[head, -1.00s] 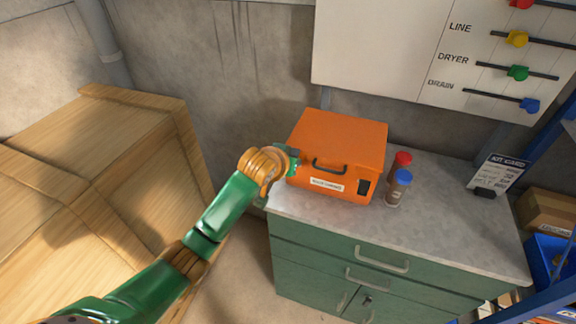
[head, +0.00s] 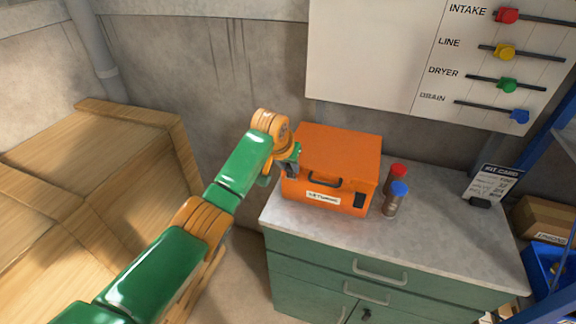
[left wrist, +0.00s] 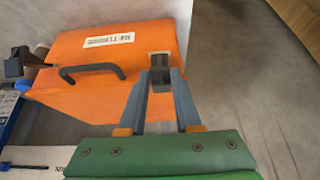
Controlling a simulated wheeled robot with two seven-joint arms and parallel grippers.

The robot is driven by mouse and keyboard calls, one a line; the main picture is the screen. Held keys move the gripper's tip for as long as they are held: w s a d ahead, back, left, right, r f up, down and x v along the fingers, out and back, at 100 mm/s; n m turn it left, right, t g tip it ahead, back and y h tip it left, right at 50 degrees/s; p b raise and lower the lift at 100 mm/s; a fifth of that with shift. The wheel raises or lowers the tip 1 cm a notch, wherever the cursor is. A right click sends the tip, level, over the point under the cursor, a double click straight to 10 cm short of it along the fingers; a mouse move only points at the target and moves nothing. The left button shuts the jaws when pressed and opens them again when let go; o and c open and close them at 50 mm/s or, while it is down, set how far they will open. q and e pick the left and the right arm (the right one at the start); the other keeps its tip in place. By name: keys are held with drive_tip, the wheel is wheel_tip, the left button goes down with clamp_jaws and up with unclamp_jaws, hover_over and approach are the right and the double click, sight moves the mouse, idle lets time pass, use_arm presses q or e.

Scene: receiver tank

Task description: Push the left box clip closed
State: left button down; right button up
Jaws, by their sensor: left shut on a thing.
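The orange box (head: 335,157) stands on the bench top with its lid down. Its front shows a dark handle (head: 323,182) and a white label (head: 323,198). My left gripper (head: 291,171) is at the box's front left corner. In the left wrist view, my left gripper (left wrist: 161,78) has its fingertips close together on the dark left clip (left wrist: 160,68). The fingers partly hide this clip, and I cannot tell whether it lies flat against the box. The right clip (head: 360,200) is dark and shows on the front face; it sticks out in the left wrist view (left wrist: 22,62). My right gripper is out of view.
A red-capped bottle (head: 397,175) and a blue-capped bottle (head: 396,198) stand right of the box. A card on a stand (head: 490,184) is farther right. A wooden crate (head: 95,175) stands left of the bench (head: 430,240). The bench top in front of the bottles is clear.

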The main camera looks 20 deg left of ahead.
use_arm(q)
drive_tip(key=c, duration=0.9)
unclamp_jaws()
drive_tip(key=o, duration=0.3)
drive_tip(key=shift+w, duration=0.1)
drive_tip(key=b+v, duration=0.2)
drive_tip(key=v, duration=0.5)
